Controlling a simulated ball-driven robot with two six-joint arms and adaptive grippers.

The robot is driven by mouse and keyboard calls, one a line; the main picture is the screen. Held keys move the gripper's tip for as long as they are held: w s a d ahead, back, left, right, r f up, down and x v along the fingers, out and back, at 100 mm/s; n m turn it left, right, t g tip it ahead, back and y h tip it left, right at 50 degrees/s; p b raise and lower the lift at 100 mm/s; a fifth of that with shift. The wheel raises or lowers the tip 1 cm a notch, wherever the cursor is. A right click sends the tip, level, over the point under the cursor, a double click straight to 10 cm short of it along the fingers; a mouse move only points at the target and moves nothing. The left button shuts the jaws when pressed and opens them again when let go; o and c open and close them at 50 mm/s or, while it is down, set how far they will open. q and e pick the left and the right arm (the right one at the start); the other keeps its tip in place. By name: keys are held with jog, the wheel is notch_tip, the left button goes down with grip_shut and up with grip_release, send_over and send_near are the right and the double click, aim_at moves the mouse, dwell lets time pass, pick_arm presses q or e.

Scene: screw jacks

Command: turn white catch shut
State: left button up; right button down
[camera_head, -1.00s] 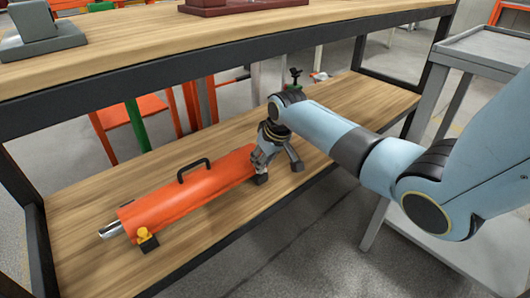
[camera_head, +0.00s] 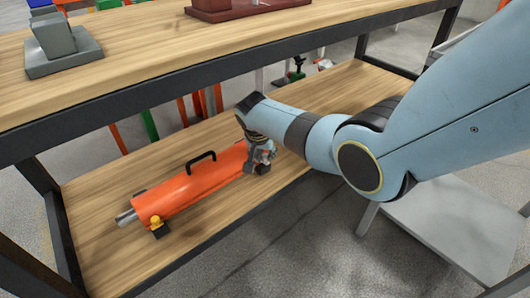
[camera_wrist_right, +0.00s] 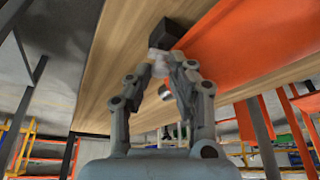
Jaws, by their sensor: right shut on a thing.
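An orange cylinder jack (camera_head: 200,189) with a black carry handle (camera_head: 201,157) lies on the lower wooden shelf. A silver rod end (camera_head: 127,218) sticks out at its left. A yellow knob (camera_head: 155,221) on a black block sits at its front left. My right gripper (camera_head: 258,168) is at the jack's right end and hides that end in the head view. In the right wrist view my right gripper (camera_wrist_right: 158,68) is shut on a small, blurred white piece, the white catch (camera_wrist_right: 157,58), beside a black block (camera_wrist_right: 174,33) and the orange body (camera_wrist_right: 245,45). My left gripper is not in view.
The upper shelf (camera_head: 150,65) with its dark front beam runs above the lower shelf. A grey block (camera_head: 58,45) and a dark red base (camera_head: 235,9) stand on it. A grey cart (camera_head: 455,225) stands at the right. The lower shelf's front part (camera_head: 215,230) is clear.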

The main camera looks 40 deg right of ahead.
jog(key=shift+a+m+g+b, duration=0.1)
jog(key=shift+m+g+b, duration=0.3)
jog(key=shift+m, duration=1)
jog(key=shift+w, duration=0.1)
jog(key=c, duration=1.2)
grip_release()
jog(key=shift+h, duration=0.3)
